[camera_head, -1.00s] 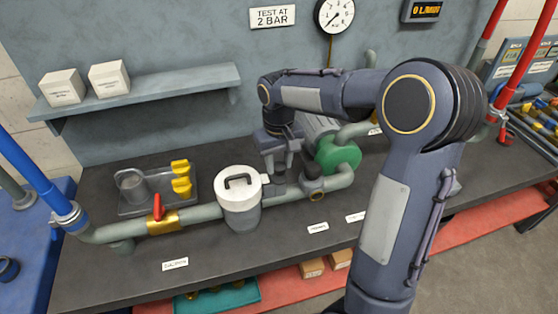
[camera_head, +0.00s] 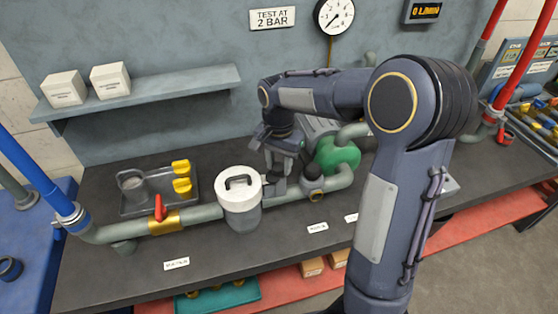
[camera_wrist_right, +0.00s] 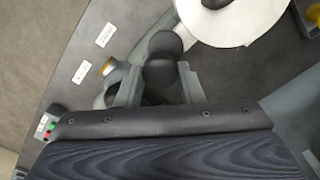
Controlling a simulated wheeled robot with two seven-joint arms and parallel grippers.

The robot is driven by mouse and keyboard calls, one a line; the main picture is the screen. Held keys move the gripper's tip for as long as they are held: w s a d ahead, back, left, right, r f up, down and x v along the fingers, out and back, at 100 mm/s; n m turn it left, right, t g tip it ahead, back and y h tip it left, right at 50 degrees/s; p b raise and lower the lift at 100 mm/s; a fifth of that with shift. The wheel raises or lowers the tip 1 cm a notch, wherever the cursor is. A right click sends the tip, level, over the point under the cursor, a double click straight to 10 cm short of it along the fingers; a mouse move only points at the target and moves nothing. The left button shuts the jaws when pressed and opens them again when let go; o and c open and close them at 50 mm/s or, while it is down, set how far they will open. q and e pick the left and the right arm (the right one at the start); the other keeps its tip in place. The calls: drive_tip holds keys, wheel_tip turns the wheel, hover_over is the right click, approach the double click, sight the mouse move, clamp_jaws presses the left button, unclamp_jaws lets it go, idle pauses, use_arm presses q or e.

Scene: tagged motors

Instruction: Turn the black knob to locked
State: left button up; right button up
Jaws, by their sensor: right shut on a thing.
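The black knob (camera_wrist_right: 161,72) shows in the right wrist view as a dark rounded piece between the two grey fingers of my right gripper (camera_wrist_right: 160,84). The fingers are shut on it. In the head view my right gripper (camera_head: 278,170) points down at the pipe line, between the white-lidded pot (camera_head: 239,190) and the green pump (camera_head: 338,155). There the gripper hides most of the knob, and I cannot read its position. A second dark round piece (camera_wrist_right: 166,42) lies just beyond the knob in the wrist view. My left gripper is out of view.
A dark-topped fitting with a brass end (camera_head: 316,194) stands close to the right of my gripper. A red-handled valve (camera_head: 160,208) and a grey tray (camera_head: 137,207) with yellow parts are at the left. A wall shelf (camera_head: 150,92) holds two white boxes. The bench front is mostly clear.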

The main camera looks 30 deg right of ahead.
sight(279, 166)
drive_tip(key=m+p, duration=0.1)
drive_tip(key=m, duration=0.3)
drive_tip(key=shift+m, duration=0.4)
idle(0.4)
drive_tip(key=o, duration=1)
wheel_tip(279, 166, up, 8)
drive_tip(key=shift+f, duration=0.1)
drive_tip(key=s+a+f+n+t+y, duration=0.1)
drive_tip(key=s+a+n+t+y, duration=0.1)
drive_tip(key=s+n, duration=0.5)
drive_tip(key=s+a+f+n+t+y, duration=0.1)
drive_tip(key=s+a+n+t, duration=0.2)
drive_tip(key=s, duration=1.2)
drive_tip(key=a+n, duration=0.2)
drive_tip(key=n, duration=0.2)
drive_tip(key=shift+a+f+t+y, duration=0.15)
drive_tip(key=shift+f+t+y, duration=0.15)
drive_tip(key=shift+y, duration=0.1)
